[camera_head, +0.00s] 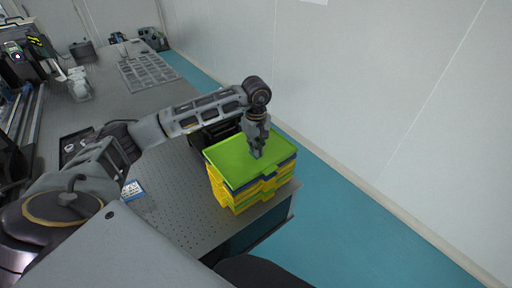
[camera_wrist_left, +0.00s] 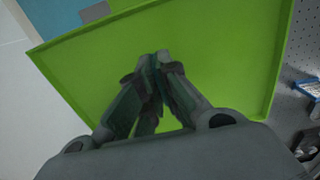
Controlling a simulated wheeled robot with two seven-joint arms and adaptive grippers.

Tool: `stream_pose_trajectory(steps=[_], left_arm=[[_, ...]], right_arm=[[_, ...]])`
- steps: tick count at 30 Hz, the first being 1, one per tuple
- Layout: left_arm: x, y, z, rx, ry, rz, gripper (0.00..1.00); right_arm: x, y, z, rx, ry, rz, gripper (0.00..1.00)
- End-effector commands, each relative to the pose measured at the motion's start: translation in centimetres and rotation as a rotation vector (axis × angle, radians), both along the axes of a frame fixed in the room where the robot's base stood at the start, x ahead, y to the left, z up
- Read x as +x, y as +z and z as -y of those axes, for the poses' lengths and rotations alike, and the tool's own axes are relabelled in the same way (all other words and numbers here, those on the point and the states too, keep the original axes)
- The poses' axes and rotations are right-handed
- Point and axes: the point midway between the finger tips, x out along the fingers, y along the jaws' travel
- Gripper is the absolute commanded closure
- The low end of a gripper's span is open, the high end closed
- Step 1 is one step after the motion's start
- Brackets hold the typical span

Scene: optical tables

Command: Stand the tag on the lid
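The lid (camera_head: 240,150) is a bright green, shallow-rimmed panel on top of a stack of yellow and blue crates. It fills most of the left wrist view (camera_wrist_left: 235,45). My left gripper (camera_head: 257,155) points down over the middle of the lid, its tips at or very near the surface. In the left wrist view its fingers (camera_wrist_left: 155,68) are drawn together on a thin, dark teal piece, seen edge-on, that looks like the tag (camera_wrist_left: 155,75). The fingers hide most of it, and I cannot tell whether it touches the lid. My right gripper is out of view.
The crate stack (camera_head: 240,198) stands near the corner of the perforated table (camera_head: 185,215). A small blue-and-white item (camera_head: 132,190) and a dark tray (camera_head: 75,145) lie left of it. A grey grid rack (camera_head: 148,72) is farther back. A white wall runs along the right.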

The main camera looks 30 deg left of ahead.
Motion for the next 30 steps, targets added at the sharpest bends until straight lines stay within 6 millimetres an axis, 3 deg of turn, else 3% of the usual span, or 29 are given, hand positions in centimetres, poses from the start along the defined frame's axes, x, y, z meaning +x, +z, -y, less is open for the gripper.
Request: stream_pose_trajectory(steps=[6, 12, 30], left_arm=[[0.01, -0.36, 0.00, 0.000, 0.000, 0.000, 1.00], [0.01, -0.27, 0.00, 0.000, 0.000, 0.000, 0.73], [0.09, 0.58, 0.01, 0.000, 0.000, 0.003, 0.73]], right_arm=[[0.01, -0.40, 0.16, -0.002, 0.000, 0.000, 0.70], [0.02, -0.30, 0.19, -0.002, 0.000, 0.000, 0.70], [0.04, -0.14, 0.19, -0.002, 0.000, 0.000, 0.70]])
